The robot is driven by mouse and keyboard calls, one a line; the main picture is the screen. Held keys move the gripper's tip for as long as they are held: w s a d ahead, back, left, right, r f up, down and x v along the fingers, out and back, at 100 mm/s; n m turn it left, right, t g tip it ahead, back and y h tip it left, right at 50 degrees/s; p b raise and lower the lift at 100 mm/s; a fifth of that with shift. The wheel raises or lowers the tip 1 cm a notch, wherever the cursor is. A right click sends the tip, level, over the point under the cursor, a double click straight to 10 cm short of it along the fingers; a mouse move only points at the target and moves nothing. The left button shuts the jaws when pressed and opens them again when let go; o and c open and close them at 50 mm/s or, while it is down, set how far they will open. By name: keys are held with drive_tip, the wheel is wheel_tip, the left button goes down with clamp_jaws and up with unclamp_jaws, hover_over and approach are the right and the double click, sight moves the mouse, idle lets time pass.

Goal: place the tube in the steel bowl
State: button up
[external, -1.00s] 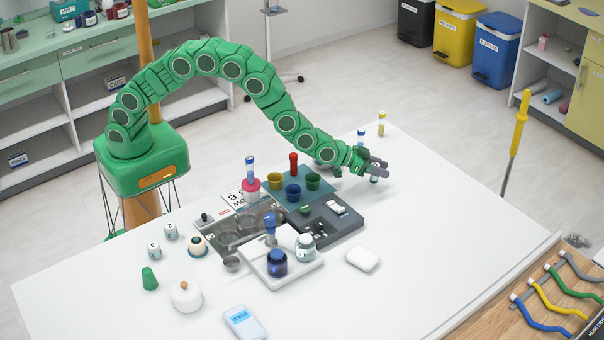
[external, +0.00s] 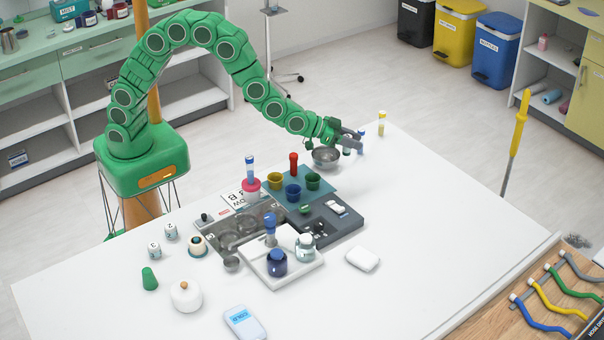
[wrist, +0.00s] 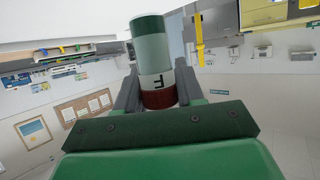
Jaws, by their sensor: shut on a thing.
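My gripper (external: 352,139) is in the air over the far part of the white table, just to the upper right of the steel bowl (external: 325,157). In the wrist view my gripper (wrist: 158,97) is shut on a tube (wrist: 152,50) with a green end, a pale clear body, a white label marked F and a dark red end. In the external view only a small part of the held tube shows below the fingers. The steel bowl is round and partly covered by the gripper; I see nothing in it.
A blue-capped tube (external: 361,143) and a yellow-capped tube (external: 382,124) stand near the far table edge. A teal mat (external: 325,184) with coloured cups, a dark grey tray (external: 345,228) and a white tray (external: 290,275) fill the middle. The right side of the table is clear.

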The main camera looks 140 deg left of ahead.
drive_tip(key=shift+s+a+v, duration=0.15)
drive_tip(key=shift+s+v, duration=0.05)
drive_tip(key=shift+v, duration=1)
drive_tip(key=shift+s+a+v, duration=0.15)
drive_tip(key=shift+v, duration=1)
